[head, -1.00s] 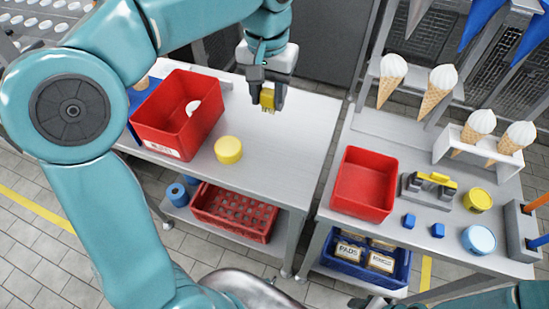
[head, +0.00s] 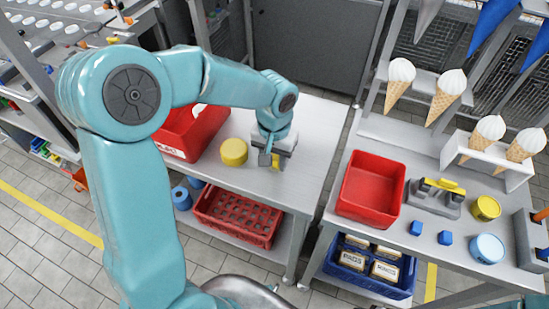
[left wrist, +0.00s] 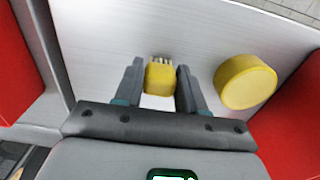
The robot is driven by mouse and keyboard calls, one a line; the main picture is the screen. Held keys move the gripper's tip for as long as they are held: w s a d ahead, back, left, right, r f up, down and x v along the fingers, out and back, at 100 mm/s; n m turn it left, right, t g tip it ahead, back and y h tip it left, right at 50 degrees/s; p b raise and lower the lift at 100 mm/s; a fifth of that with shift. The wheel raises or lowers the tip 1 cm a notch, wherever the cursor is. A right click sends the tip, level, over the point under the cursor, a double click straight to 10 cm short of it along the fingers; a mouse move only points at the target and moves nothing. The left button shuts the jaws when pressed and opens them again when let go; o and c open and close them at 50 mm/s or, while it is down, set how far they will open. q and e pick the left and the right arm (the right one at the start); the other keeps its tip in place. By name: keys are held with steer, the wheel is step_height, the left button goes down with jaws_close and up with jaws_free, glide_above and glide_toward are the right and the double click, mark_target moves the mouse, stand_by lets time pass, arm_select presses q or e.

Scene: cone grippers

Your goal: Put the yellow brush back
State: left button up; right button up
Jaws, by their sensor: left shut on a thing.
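The yellow brush (head: 276,161) is held in my left gripper (head: 270,160) over the left steel table (head: 310,150). The left wrist view shows the brush (left wrist: 159,78) between the two dark fingers of the gripper (left wrist: 160,85), its pale bristles pointing away from the palm. The arm and wrist partly hide the brush in the head view. I cannot tell whether the bristles touch the table. My right gripper is not in view.
A yellow round tub (head: 233,151) stands left of the gripper, beside a red bin (head: 190,135). The right table holds another red bin (head: 371,190), a grey stand with a yellow bar (head: 441,185), blue blocks and round tubs. The left table's right part is clear.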

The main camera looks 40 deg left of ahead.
mark_target(274, 158)
arm_select(q)
steer(key=shift+f, duration=0.3)
steer(key=o, duration=0.9)
steer(key=shift+w, duration=0.1)
steer(key=shift+o, duration=0.2)
step_height(274, 158, up, 12)
steer(key=shift+r+p, duration=0.15)
steer(key=shift+p, duration=0.15)
steer(key=shift+s, duration=0.2)
